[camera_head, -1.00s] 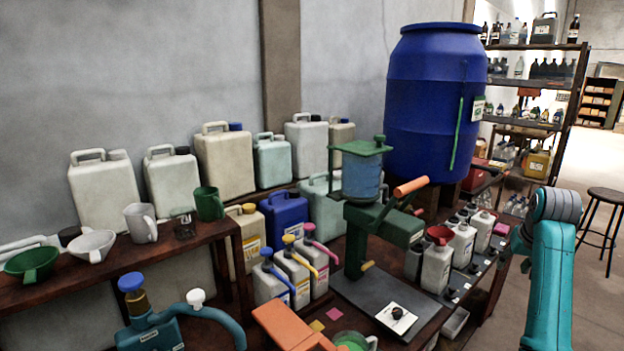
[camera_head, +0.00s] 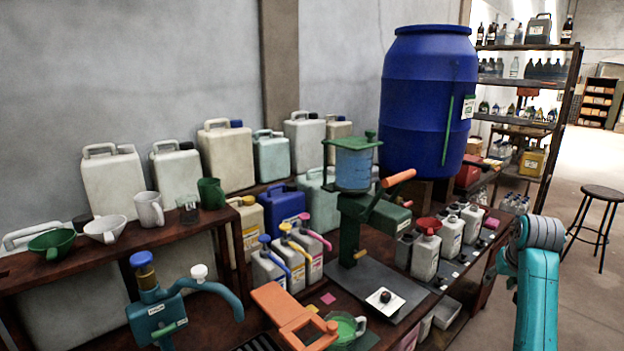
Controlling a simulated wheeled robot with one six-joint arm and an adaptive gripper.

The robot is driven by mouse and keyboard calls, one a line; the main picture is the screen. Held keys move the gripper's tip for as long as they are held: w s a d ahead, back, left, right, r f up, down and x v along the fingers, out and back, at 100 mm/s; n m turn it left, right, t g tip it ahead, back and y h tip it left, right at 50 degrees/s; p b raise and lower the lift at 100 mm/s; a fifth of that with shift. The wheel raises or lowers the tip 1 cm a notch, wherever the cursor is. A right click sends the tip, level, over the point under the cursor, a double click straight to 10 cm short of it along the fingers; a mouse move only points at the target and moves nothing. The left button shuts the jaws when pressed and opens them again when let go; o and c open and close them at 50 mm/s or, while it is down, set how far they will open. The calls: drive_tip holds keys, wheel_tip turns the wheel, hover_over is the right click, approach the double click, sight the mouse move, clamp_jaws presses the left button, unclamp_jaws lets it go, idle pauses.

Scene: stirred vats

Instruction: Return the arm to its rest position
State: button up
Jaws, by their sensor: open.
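My arm (camera_head: 538,270) shows at the lower right as a teal link with a grey joint at its top, bent beside the bench and over the floor. It appears clear of the bench and the stool. My gripper is outside the picture, so its jaws and anything near them cannot be seen.
White bottles (camera_head: 425,250) stand left of my arm. A large blue barrel (camera_head: 425,100) stands behind. A stool (camera_head: 603,193) stands on open floor at right.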

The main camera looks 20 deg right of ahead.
drive_tip(key=s+a+f+n+t, duration=0.1)
drive_tip(key=s+a+f+t, duration=0.1)
drive_tip(key=a+f, duration=1)
drive_tip(key=s+a+f+n+t, duration=0.1)
drive_tip(key=s+a+f, duration=0.2)
drive_tip(key=a+f, duration=0.85)
drive_tip(key=s+a+f+n+t, duration=0.1)
drive_tip(key=s+a+f+t, duration=0.1)
drive_tip(key=s+a+f, duration=0.45)
drive_tip(key=s+a+r+n+t, duration=0.1)
drive_tip(key=s+a, duration=0.5)
drive_tip(key=s, duration=0.2)
drive_tip(key=s+a+r+n+t, duration=0.1)
drive_tip(key=s+a+r, duration=0.1)
drive_tip(key=s+a, duration=0.55)
drive_tip(key=s+a+r+n+t+y, duration=0.2)
drive_tip(key=s+a+r+t+y, duration=0.1)
drive_tip(key=s+r, duration=1.1)
drive_tip(key=shift+s+a, duration=0.35)
drive_tip(key=shift+s, duration=0.9)
